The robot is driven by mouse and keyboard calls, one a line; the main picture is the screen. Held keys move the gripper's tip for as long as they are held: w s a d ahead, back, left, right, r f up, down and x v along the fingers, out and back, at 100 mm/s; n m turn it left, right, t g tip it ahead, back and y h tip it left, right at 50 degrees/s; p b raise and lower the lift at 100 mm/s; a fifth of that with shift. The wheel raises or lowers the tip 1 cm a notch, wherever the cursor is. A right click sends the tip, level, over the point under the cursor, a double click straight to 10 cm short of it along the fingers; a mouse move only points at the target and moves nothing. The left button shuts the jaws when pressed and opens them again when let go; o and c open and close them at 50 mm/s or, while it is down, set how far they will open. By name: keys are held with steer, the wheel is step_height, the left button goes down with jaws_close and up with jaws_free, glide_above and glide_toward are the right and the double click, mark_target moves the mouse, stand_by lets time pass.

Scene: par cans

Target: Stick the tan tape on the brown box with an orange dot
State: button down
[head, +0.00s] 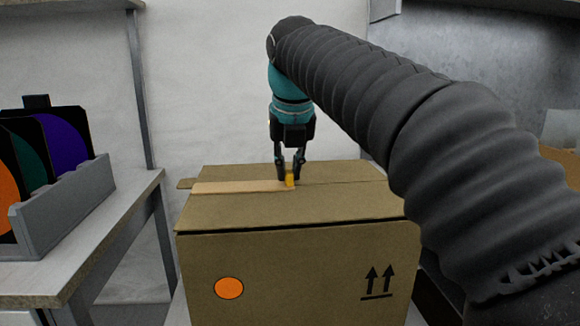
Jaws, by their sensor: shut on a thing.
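The brown box (300,268) stands in front of me with its top flaps closed. An orange dot (229,288) is on its front face at the lower left, and two black up arrows are at the right. The tan tape (235,187) lies as a strip along the top seam, from the left edge to about the middle. My gripper (290,180) points down over the middle of the top, shut on a small yellow-orange piece (290,181) at the tape's right end. The seam to the right of it is bare.
A table (85,250) on the left holds a grey rack (65,210) with orange, green and purple discs in black frames. A metal post (140,90) rises behind it. My arm covers much of the right side.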

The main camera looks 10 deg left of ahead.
steer(key=shift+f, duration=0.1)
steer(key=c, duration=1.1)
jaws_free()
steer(key=shift+o, duration=0.2)
